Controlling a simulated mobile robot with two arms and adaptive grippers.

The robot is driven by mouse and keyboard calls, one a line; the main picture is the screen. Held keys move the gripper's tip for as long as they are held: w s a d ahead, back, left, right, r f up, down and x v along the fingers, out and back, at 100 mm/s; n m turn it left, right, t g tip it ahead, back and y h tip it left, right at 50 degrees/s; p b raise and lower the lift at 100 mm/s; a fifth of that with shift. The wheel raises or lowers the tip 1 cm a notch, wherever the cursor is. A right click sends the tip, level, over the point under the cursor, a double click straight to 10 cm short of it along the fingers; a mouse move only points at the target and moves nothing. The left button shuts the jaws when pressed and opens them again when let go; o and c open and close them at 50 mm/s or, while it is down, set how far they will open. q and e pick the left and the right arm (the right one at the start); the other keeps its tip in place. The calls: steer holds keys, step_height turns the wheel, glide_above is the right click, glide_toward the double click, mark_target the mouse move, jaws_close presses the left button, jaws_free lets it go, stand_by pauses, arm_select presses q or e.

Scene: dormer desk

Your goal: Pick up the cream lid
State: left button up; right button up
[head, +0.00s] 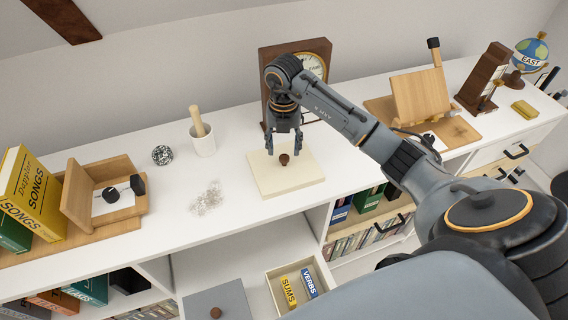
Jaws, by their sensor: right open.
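The cream lid (262,178) is a flat square panel with a round brown knob (284,159) in its middle. It lies flat on the white desk top in front of the clock. My right gripper (284,150) points down over the lid with its fingers apart, one on each side just above the knob in this view. Whether the fingers touch the lid cannot be told. Nothing is held in the gripper. My left gripper is out of view.
A dark wooden clock (319,64) stands behind my right gripper. A white mortar with a pestle (203,141) and a speckled ball (162,155) are left. An open cream box (272,289) holding small books sits lower, beside a grey panel with a knob (232,292).

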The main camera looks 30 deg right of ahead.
mark_target(284, 157)
step_height(284, 157, down, 4)
steer(key=shift+w+d+f+p, duration=0.15)
steer(key=shift+f+p, duration=0.1)
steer(key=shift+p, duration=0.4)
steer(key=shift+f, duration=0.25)
steer(key=shift+c, duration=0.7)
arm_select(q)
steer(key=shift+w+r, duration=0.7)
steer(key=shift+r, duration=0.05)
arm_select(e)
jaws_close()
